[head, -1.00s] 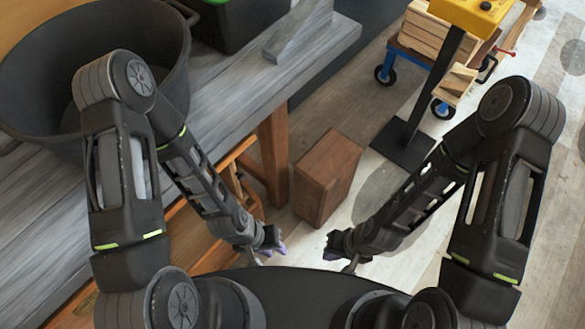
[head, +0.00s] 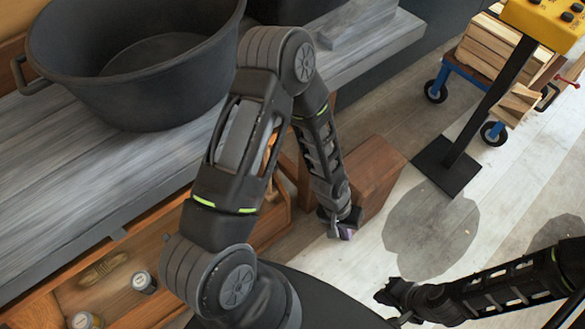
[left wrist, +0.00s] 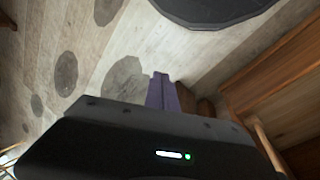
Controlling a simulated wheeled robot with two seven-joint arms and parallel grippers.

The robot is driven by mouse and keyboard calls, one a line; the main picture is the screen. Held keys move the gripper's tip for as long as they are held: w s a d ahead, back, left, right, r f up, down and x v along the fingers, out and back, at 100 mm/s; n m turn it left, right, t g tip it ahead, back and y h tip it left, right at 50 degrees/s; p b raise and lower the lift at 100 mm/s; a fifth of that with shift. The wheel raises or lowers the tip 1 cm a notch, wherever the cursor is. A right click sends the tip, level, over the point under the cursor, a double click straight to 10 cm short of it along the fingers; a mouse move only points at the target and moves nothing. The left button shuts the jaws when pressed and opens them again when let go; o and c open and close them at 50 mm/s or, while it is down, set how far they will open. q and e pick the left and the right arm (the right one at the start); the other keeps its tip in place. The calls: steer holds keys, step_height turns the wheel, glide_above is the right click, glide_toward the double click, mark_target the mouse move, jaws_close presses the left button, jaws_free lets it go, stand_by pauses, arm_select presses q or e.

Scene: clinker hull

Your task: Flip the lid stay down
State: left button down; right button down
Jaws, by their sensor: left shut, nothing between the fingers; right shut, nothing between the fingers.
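I cannot make out a lid stay in either view. My left gripper (head: 345,234) is shut and empty, pointing down over the floor beside a brown wooden block. Its closed purple fingers also show in the left wrist view (left wrist: 162,92), with nothing between them. My right gripper (head: 399,319) is shut and empty at the lower right, low in the head view. Both grippers are apart from any object.
A big black tub (head: 150,70) stands on the grey bench (head: 60,170). Below is an open wooden compartment (head: 140,250) with small jars. The brown block (head: 378,180) stands on the floor. A yellow control box (head: 545,22) on a post and a wood-laden cart (head: 490,55) are at upper right.

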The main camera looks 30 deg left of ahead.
arm_select(q)
steer(key=w+a+f+n+g+y+b, duration=0.1)
steer(key=w+a+f+n+y+b, duration=0.3)
steer(key=w+a+b, duration=0.7)
steer(key=w+a+r+n+g+y, duration=0.2)
steer(key=a+r+n+y, duration=0.4)
steer(key=a, duration=0.6)
step_height(320, 180, up, 3)
steer(key=shift+w+r+n+g, duration=0.15)
steer(key=shift+w+n+g, duration=0.15)
steer(key=shift+w+n, duration=0.6)
steer(key=shift+s, duration=0.25)
steer(key=x, duration=1)
steer(key=shift+a, duration=0.1)
